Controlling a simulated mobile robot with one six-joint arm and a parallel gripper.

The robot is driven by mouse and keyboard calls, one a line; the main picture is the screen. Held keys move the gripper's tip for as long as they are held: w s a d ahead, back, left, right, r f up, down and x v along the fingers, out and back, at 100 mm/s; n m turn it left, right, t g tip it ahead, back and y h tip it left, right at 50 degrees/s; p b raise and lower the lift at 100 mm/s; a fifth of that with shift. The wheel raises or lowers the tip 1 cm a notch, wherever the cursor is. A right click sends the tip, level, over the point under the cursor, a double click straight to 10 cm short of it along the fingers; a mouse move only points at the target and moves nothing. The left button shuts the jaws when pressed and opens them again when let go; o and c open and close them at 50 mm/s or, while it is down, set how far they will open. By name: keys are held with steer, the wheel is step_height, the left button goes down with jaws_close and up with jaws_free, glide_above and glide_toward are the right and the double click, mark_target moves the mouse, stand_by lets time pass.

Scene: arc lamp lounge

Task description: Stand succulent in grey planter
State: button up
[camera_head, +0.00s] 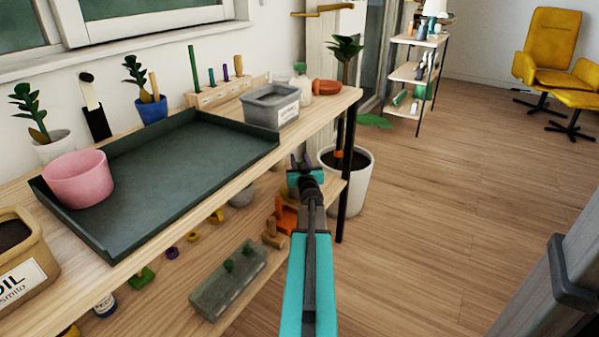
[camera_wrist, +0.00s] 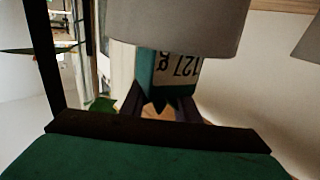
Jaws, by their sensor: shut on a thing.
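My gripper (camera_head: 303,165) is out past the front edge of the wooden shelf unit, level with its right end. In the wrist view its fingers (camera_wrist: 160,105) close around a teal thing with a white label (camera_wrist: 178,68) reading "127 g"; what it is cannot be made out. A leafy plant in a white pot (camera_head: 57,147) and another in a blue pot (camera_head: 152,110) stand upright behind the tray; which is the succulent is unclear. A grey rectangular labelled container (camera_head: 270,105) stands at the right end. A grey trough (camera_head: 228,283) with green bits sits on the lower shelf.
A dark tray (camera_head: 200,205) holds a pink pot (camera_head: 78,178). A tan soil container (camera_head: 20,262) stands at the left. A white floor pot (camera_head: 357,185) is beyond my gripper, near a black shelf leg (camera_head: 345,215).

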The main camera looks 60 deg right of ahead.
steer(key=shift+f+b, duration=1.25)
steer(key=shift+f, duration=0.6)
steer(key=shift+f, duration=0.15)
steer(key=o, duration=1.1)
steer(key=shift+r, duration=0.2)
steer(key=shift+p+v, duration=0.4)
steer(key=shift+v, duration=0.85)
steer(key=p+v, duration=0.2)
steer(key=v, duration=0.7)
steer(key=shift+s+a, duration=0.2)
